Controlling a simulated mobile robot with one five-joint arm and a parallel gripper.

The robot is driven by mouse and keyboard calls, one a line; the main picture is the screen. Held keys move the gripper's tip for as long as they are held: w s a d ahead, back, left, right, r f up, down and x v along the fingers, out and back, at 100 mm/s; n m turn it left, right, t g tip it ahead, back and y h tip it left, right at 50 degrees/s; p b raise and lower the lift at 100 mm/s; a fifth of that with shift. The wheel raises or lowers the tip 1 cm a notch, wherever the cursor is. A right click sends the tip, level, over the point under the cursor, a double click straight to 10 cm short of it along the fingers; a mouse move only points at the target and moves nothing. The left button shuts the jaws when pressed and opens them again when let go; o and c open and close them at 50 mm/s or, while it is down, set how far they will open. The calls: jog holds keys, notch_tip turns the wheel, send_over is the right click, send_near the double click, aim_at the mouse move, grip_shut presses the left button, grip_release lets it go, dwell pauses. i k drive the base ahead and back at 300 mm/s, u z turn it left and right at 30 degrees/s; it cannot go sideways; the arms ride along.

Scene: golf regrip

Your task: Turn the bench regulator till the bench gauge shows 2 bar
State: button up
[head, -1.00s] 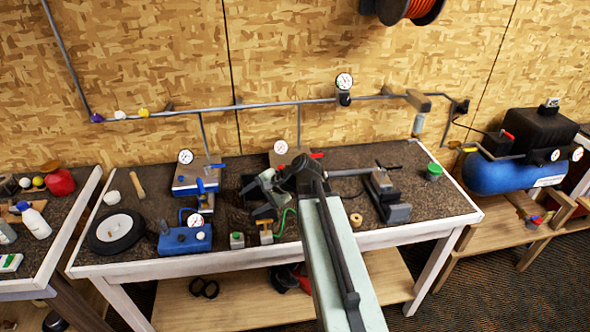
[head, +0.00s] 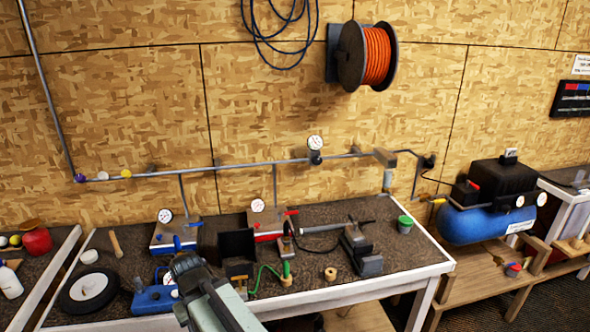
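Several round white gauges show on and above the bench; I cannot tell for sure which is the bench gauge. One gauge (head: 165,215) stands on a grey and blue unit (head: 176,236) at the bench's back left. Another gauge (head: 258,205) stands on a grey and red unit (head: 267,225) right of it. A blue box (head: 152,300) at the front left has a gauge partly behind my arm. The needles are too small to read. No regulator knob is clearly recognisable. My gripper (head: 184,262) is a dark shape before the grey and blue unit; its fingers cannot be made out.
A wall pipe (head: 230,165) carries another gauge (head: 316,143). A wheel (head: 88,290) lies at the bench's left. A vice (head: 360,250) and a green-topped pot (head: 405,223) are at the right. A blue compressor (head: 485,220) stands further right.

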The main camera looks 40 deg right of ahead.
aim_at(316, 160)
jog(key=u, duration=1.25)
jog(key=k, duration=0.85)
jog(key=z, duration=0.9)
jog(key=i, duration=1)
